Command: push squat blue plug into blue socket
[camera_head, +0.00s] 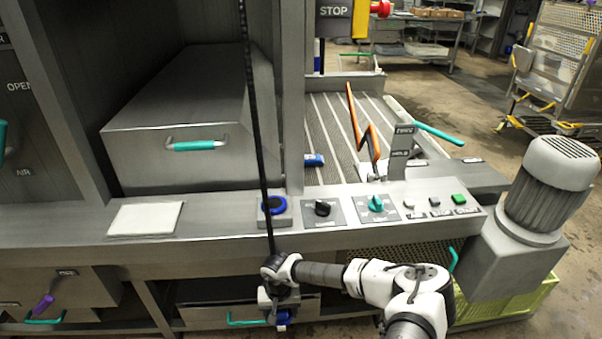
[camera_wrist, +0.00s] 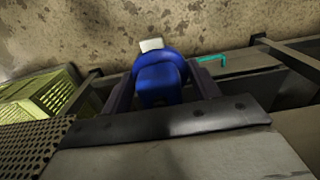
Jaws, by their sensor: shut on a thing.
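My gripper (camera_head: 279,308) is low in front of the control ledge, below the panel. It is shut on a squat blue plug (camera_wrist: 158,84), which sits between the two fingers in the wrist view with a pale tip pointing away from the gripper. In the head view only a small blue part of the plug (camera_head: 283,317) shows beneath the wrist. The blue socket (camera_head: 272,205) is a blue-ringed round fitting on the ledge, above the gripper in the picture and apart from the plug. A dark cord crosses in front of it.
The dark cord (camera_head: 257,120) hangs down to my wrist. Right of the socket are a black knob (camera_head: 322,208), a teal knob (camera_head: 376,203) and several buttons. Another blue piece (camera_head: 314,160) lies on the slatted bed. A drawer with a teal handle (camera_head: 243,322) is below.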

